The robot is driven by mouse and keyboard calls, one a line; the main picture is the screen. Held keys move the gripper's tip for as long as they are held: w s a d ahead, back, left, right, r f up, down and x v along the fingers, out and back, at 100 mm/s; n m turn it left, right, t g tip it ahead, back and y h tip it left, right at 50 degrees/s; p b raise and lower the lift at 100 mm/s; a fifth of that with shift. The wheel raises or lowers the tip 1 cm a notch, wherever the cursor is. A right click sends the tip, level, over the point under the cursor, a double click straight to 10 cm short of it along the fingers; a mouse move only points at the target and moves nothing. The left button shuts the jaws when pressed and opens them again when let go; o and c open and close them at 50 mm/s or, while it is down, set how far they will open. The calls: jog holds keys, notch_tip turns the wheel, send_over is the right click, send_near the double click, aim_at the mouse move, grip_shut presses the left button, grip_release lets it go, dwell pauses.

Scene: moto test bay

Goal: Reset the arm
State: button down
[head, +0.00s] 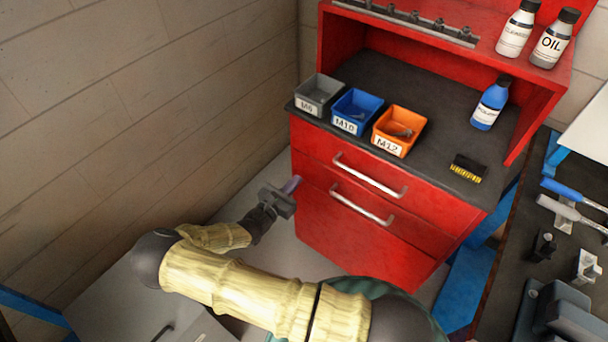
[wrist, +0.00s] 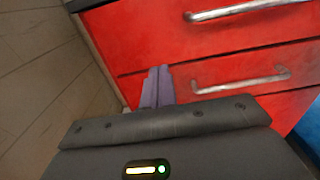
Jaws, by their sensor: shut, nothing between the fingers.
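My gripper (head: 292,185) is at the left of the red cabinet in the head view, in front of its drawer fronts and apart from the bins. In the wrist view its two purple-grey fingers (wrist: 157,86) are together, with nothing between them. My arm, in a pale yellow cover, is bent and reaches from the bottom of the head view out to the left and then up to the gripper.
The red cabinet (head: 345,230) has two drawers with metal handles. On its dark top stand a grey bin (head: 308,105), a blue bin (head: 345,125), an orange bin (head: 389,143), a blue bottle (head: 488,108) and a brush (head: 466,170). A workbench with tools is at right; a wall is left.

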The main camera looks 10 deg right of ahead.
jog(key=shift+s+a, duration=0.4)
jog(key=shift+a, duration=0.05)
jog(key=shift+w, duration=0.1)
jog(key=s+d+r+m+g+y+p, duration=0.1)
jog(key=s+d+r+m+g+y, duration=0.35)
jog(key=s+d+m+g, duration=0.6)
jog(key=s+a+r+m+y, duration=0.1)
jog(key=s+r+m+y, duration=0.2)
jog(key=r+m, duration=0.2)
jog(key=s+a+r+m+y, duration=0.1)
jog(key=s+r+m+y, duration=0.1)
jog(key=r+m, duration=0.3)
jog(key=s+a+r+m+t+y+p, duration=0.1)
jog(key=s+r+m+y, duration=0.2)
jog(key=r+m, duration=0.3)
jog(key=shift+s+a+r+y, duration=0.35)
jog(key=shift+r+y, duration=0.1)
jog(key=shift+r, duration=0.5)
